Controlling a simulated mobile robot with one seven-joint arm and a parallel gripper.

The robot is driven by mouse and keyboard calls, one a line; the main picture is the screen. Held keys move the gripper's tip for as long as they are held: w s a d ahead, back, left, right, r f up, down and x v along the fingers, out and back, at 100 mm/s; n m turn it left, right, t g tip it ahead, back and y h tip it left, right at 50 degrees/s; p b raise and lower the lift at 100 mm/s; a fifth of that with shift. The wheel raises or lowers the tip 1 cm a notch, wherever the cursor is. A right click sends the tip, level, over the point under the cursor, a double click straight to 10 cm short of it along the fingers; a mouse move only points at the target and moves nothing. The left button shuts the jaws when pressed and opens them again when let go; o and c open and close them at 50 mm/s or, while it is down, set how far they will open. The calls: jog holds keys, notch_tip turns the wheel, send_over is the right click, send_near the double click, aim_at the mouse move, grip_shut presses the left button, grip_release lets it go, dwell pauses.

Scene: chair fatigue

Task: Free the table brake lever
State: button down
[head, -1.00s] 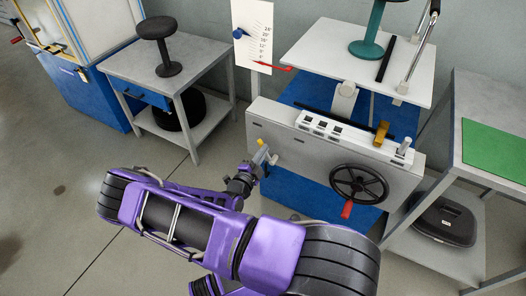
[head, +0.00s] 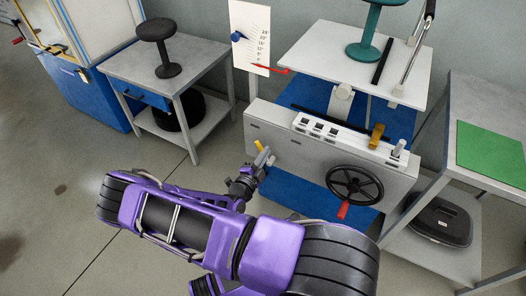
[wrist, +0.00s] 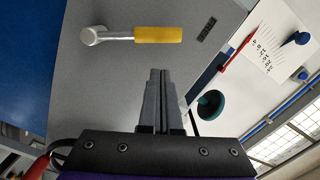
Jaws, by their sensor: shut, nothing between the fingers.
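A lever with a yellow grip (wrist: 158,34) and a round metal pivot (wrist: 92,35) is on the grey front panel of the tilting-table machine. In the head view its yellow grip (head: 259,146) shows at the left part of the panel (head: 310,152), just above my gripper (head: 264,160). In the wrist view my gripper (wrist: 160,75) is shut and empty, its fingertips pointing at the panel, apart from the grip in the picture. The depth gap between fingertips and panel is hard to tell.
A black handwheel (head: 356,185) with a red knob is right on the panel. An ochre lever (head: 377,135) stands on the machine's top edge. The white table (head: 325,50) carries a teal stool (head: 371,40). A grey bench (head: 120,68) with a black stool stands left.

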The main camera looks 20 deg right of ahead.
jog(key=s+v, duration=0.1)
jog(key=v, duration=0.9)
jog(key=shift+d+r, duration=0.25)
jog(key=shift+r, duration=0.05)
jog(key=shift+r, duration=0.1)
